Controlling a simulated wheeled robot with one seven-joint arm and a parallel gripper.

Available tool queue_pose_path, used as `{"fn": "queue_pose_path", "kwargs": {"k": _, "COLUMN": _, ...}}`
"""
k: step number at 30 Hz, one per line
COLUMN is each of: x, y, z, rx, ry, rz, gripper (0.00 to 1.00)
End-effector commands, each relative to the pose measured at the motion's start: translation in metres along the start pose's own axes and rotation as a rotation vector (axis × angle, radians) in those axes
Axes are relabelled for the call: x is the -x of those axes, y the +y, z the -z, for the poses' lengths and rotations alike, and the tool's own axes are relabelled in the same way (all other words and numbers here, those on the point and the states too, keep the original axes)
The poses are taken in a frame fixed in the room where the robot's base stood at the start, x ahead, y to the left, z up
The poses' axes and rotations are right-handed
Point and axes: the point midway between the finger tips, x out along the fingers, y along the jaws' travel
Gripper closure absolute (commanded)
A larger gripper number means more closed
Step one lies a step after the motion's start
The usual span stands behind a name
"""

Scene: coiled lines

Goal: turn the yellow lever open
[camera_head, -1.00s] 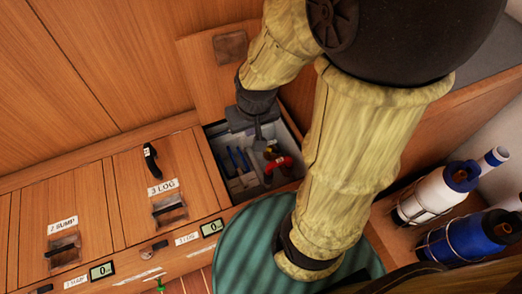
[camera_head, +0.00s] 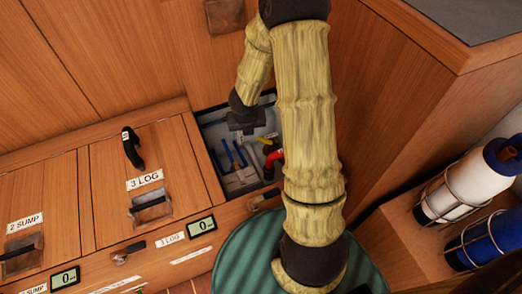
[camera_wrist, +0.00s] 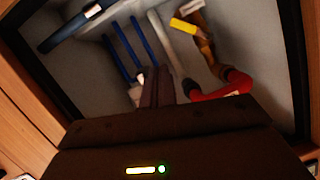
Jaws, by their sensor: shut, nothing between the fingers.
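The yellow lever (camera_wrist: 183,25) shows in the wrist view as a small yellow bar at the top right, on a brass-coloured fitting (camera_wrist: 205,45) inside the open compartment. A red curved pipe (camera_wrist: 225,88) lies below the fitting. My gripper (camera_wrist: 160,72) is shut and empty. It points into the compartment, left of and below the lever in the wrist view, apart from it. In the head view my gripper (camera_head: 249,131) is over the compartment opening.
The black rim (camera_wrist: 290,60) bounds the opening. Closed hatches labelled 3 LOG (camera_head: 150,158) and 2 SUMP (camera_head: 25,225) lie left. Caged bottles (camera_head: 455,195) stand right.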

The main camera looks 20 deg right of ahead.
Motion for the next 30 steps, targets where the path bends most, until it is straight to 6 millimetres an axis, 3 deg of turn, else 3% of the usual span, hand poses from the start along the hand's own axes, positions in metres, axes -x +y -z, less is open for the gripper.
{"fn": "queue_pose_path", "kwargs": {"k": 1, "x": -0.026, "y": -0.004, "z": 0.010, "rx": -0.153, "ry": 0.030, "rz": 0.024, "gripper": 1.00}}
{"fn": "queue_pose_path", "kwargs": {"k": 3, "x": -0.042, "y": -0.009, "z": 0.018, "rx": -0.333, "ry": 0.060, "rz": 0.057, "gripper": 1.00}}
{"fn": "queue_pose_path", "kwargs": {"k": 7, "x": -0.055, "y": -0.013, "z": 0.026, "rx": -0.511, "ry": 0.089, "rz": 0.094, "gripper": 1.00}}
{"fn": "queue_pose_path", "kwargs": {"k": 20, "x": -0.058, "y": -0.013, "z": 0.028, "rx": -0.534, "ry": 0.092, "rz": 0.099, "gripper": 1.00}}
{"fn": "queue_pose_path", "kwargs": {"k": 30, "x": -0.100, "y": -0.015, "z": 0.034, "rx": -0.532, "ry": 0.092, "rz": 0.099, "gripper": 1.00}}
